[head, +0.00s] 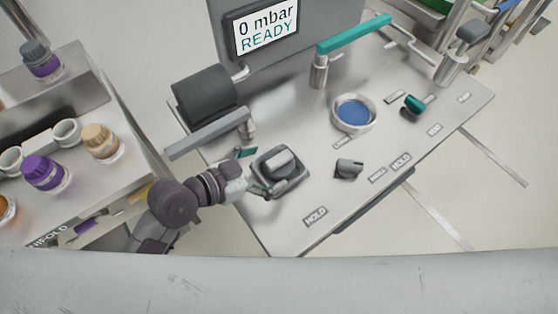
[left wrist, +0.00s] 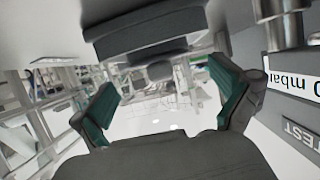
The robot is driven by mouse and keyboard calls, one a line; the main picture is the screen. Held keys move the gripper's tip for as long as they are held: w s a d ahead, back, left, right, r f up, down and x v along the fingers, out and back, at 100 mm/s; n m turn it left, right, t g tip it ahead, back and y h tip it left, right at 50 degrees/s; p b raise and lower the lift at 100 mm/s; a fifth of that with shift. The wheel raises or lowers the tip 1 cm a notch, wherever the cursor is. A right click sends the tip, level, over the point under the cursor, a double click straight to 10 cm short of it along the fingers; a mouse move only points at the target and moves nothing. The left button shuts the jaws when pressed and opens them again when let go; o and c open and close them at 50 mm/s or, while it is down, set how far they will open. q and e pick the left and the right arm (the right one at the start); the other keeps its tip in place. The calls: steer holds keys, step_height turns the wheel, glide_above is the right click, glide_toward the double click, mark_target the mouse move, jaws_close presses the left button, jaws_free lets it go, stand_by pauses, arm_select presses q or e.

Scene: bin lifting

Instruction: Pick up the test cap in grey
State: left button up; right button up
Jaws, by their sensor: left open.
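A dark grey squarish piece with a lighter grey grip on top (head: 280,163) sits on the metal bench (head: 315,130) in the head view. A smaller grey knob-like piece (head: 348,168) lies to its right. I cannot tell for certain which is the test cap. My left gripper (head: 255,172) is open at the left side of the squarish piece; contact is unclear. The left wrist view shows its green finger pads spread apart (left wrist: 165,92), with nothing visibly gripped. A dark grey block (left wrist: 150,35) shows beyond them at the top. My right gripper is not in view.
A screen (head: 265,28) reading "0 mbar READY" stands behind. A dark cylinder and grey bar (head: 207,134) are close to my left gripper. A blue-centred ring (head: 353,113), green knob (head: 413,104) and green-handled lever (head: 352,34) are further right. A side table (head: 75,205) holds capped jars.

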mark_target(279, 161)
arm_select(q)
steer(key=x, duration=0.4)
steer(key=shift+r+p, duration=0.1)
steer(key=shift+p, duration=0.25)
steer(key=shift+a, duration=0.1)
steer(key=c, duration=1.2)
